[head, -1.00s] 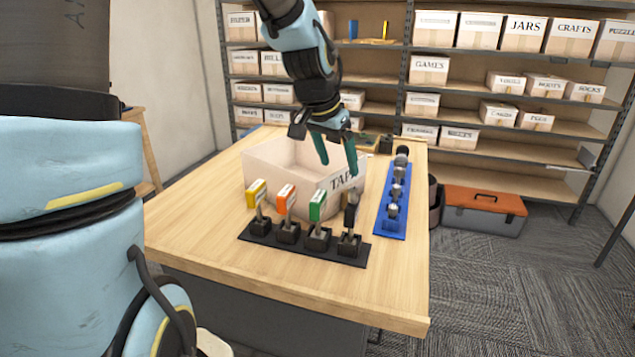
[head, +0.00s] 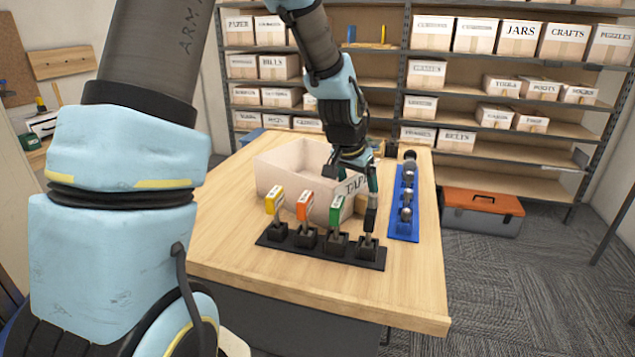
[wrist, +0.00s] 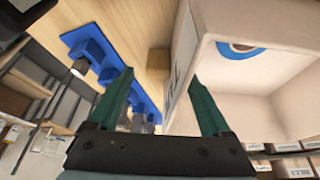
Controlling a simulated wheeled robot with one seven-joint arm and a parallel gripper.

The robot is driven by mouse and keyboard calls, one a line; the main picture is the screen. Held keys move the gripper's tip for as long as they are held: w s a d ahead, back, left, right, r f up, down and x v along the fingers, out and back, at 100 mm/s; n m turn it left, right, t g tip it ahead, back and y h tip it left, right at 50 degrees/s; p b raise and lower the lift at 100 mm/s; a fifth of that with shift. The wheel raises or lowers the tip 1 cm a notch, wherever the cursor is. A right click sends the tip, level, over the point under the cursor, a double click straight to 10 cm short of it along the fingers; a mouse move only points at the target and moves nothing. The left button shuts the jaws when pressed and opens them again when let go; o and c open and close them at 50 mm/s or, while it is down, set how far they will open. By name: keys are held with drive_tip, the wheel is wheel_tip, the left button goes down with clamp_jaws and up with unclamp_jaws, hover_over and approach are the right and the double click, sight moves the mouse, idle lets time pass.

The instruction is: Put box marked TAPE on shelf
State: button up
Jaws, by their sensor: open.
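The open-topped, pale box marked TAPE (head: 290,190) stands on the wooden table, its lettered wall facing right and front. In the wrist view the box (wrist: 262,100) fills the right side, with a blue ring (wrist: 238,48) inside. My gripper (head: 357,180) is at the lettered wall, pointing down. In the wrist view my gripper (wrist: 160,76) is open: one finger is on the outer side, the other over the box's inside, with the wall edge between them. Contact cannot be told. The shelf (head: 490,165) stands behind the table, with labelled boxes and bare stretches.
A black rack (head: 322,250) with several coloured-tagged handles stands close in front of the box. A blue rack (head: 405,205) with several metal knobs lies to its right. An orange-lidded toolbox (head: 482,210) is on the carpet. The table's front left is clear.

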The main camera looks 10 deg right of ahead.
sight(362, 197)
drive_tip(key=shift+p+x, duration=0.55)
drive_tip(key=shift+x, duration=1.3)
drive_tip(key=shift+d, duration=0.15)
drive_tip(key=shift+r, duration=0.1)
clamp_jaws()
